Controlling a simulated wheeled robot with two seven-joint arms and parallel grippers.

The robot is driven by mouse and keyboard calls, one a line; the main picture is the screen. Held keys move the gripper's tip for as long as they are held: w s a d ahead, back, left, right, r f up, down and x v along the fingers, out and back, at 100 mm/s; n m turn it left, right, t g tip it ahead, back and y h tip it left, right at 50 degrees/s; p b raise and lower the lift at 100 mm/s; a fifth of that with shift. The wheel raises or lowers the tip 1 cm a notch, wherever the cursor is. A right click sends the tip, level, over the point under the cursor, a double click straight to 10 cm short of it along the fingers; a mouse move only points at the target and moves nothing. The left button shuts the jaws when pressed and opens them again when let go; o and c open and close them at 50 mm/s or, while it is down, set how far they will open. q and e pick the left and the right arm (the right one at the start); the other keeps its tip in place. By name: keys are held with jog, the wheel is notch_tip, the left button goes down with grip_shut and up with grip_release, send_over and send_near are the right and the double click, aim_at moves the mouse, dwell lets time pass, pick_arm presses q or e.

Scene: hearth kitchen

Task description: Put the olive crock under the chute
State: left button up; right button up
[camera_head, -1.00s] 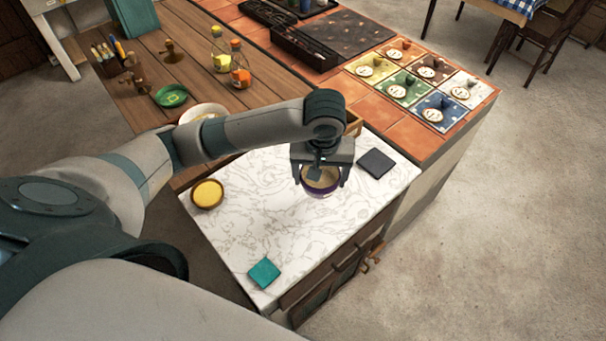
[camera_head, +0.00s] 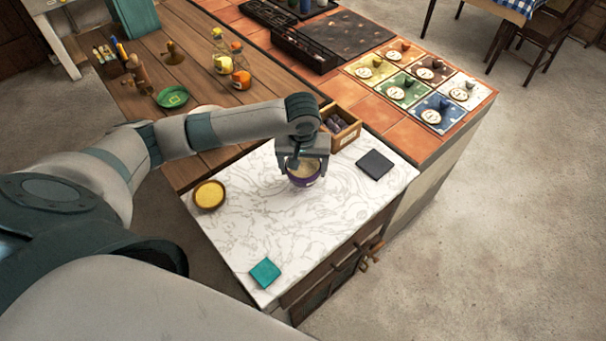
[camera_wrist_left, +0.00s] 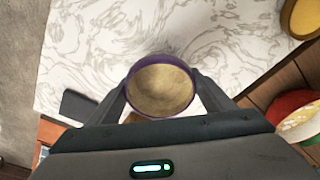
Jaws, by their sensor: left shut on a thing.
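My left gripper (camera_head: 302,168) is shut on a purple crock (camera_head: 304,181) over the white marble counter. In the left wrist view the crock (camera_wrist_left: 160,88) sits upright between the two fingers, and its pale tan inside looks empty. I cannot tell whether its base touches the marble or is a little above it. I see no crock that is plainly olive, and no chute that I can make out. My right gripper is not in view.
The marble counter (camera_head: 265,220) bears a yellow-filled bowl (camera_head: 209,194), a teal square (camera_head: 264,272) and a dark square (camera_head: 375,164). A wooden box (camera_head: 345,138) with dark items stands behind the gripper. The marble's front middle is clear.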

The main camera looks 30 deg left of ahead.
aim_at(303, 173)
pick_arm(q)
notch_tip(303, 173, down, 3)
jog(key=shift+r+p, duration=0.1)
jog(key=shift+p, duration=0.4)
jog(key=shift+f, duration=0.35)
jog(key=o, duration=1.3)
jog(key=shift+f, duration=0.1)
jog(key=r, duration=0.3)
jog(key=s+r+b, duration=0.1)
jog(key=r, duration=0.3)
jog(key=r+b, duration=0.1)
jog(key=r, duration=0.3)
jog(key=shift+s+d, duration=0.25)
jog(key=shift+d, duration=0.15)
jog(key=shift+s+r, duration=0.1)
jog(key=shift+r, duration=0.45)
